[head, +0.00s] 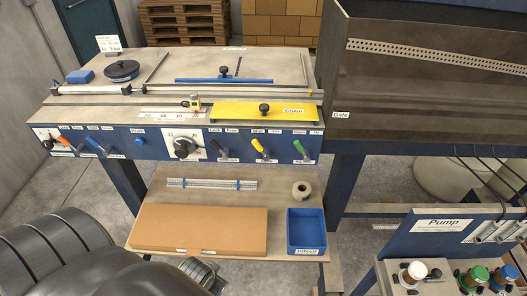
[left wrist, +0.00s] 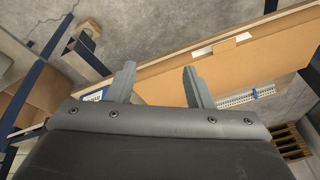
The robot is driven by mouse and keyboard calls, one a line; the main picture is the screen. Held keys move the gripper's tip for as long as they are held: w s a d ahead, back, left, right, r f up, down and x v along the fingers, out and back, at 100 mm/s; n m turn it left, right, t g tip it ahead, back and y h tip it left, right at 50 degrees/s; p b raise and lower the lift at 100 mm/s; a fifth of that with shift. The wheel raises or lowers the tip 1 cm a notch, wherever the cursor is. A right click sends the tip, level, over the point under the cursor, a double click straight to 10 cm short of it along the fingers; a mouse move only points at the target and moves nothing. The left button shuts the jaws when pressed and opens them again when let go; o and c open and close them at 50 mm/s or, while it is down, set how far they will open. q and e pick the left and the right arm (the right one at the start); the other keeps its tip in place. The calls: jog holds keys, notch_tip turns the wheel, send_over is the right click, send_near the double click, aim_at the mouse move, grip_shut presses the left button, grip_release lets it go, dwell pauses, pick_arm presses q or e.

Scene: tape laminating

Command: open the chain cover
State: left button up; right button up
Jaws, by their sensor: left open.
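The chain cover (head: 236,112) is a flat yellow plate labelled "Chain" with a black knob (head: 264,108) on top. It lies flat on the front right part of the machine's table top. My left gripper shows in the left wrist view (left wrist: 157,72), its two grey fingers apart with nothing between them. The cardboard box (left wrist: 225,62) of the lower shelf is beyond the fingers there. In the head view my dark left arm fills the lower left, well below and in front of the cover, and the fingertips cannot be made out. My right gripper is not in view.
A front panel with a dial (head: 184,146) and coloured levers runs below the cover. The lower shelf holds a cardboard box (head: 200,228), a blue bin (head: 306,232) and a tape roll (head: 301,189).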

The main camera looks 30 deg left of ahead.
pick_arm(q)
notch_tip(320, 180, up, 18)
jog(key=w+t+p, duration=0.2)
jog(key=p, duration=0.3)
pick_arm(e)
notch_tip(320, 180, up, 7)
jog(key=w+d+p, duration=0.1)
pick_arm(q)
jog(key=m+t+h, duration=0.3)
jog(key=t+h, duration=0.3)
jog(key=t, duration=0.7)
send_near(260, 108)
jog(key=b+x, duration=1)
jog(key=shift+w+d, duration=0.25)
jog(key=shift+w, duration=0.45)
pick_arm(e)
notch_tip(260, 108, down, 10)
pick_arm(q)
grip_shut()
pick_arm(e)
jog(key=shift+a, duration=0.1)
